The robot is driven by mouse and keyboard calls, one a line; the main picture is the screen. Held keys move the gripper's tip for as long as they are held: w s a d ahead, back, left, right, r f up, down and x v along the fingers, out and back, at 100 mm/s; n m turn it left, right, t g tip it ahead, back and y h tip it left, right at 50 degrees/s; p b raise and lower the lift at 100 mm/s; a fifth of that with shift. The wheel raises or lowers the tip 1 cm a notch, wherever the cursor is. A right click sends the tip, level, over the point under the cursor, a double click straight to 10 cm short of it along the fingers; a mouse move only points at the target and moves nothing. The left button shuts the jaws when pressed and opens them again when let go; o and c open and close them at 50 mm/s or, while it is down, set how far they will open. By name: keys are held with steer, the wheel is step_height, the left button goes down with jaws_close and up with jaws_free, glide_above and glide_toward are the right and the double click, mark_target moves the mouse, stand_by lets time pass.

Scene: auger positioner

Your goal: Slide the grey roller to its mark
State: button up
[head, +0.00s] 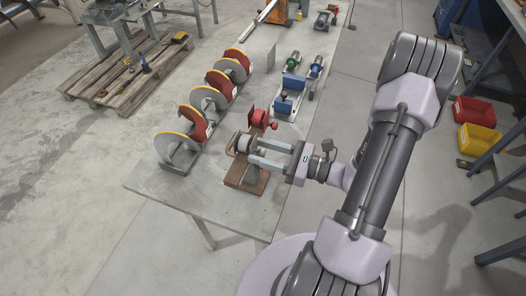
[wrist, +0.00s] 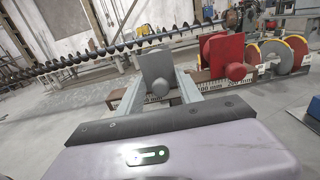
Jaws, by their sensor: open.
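The grey roller (head: 243,143) is on a brown base (head: 246,179) near the table's right edge, with my gripper (head: 254,150) close in front of it. In the wrist view the grey roller (wrist: 157,66) shows as a grey plate with a round knob, between the lines of my two fingers (wrist: 162,88). My gripper is open; I cannot tell whether either finger touches the roller. A red unit (head: 262,118) of similar shape stands farther along the base; it is to the right in the wrist view (wrist: 222,53). I cannot make out the roller's mark.
Yellow-edged auger discs (head: 205,98) stand in a row on the left of the grey table (head: 222,205). Blue and green clamp units (head: 284,104) stand toward the far right end. The table's near end is clear.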

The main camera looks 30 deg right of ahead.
jaws_close()
stand_by(1.4)
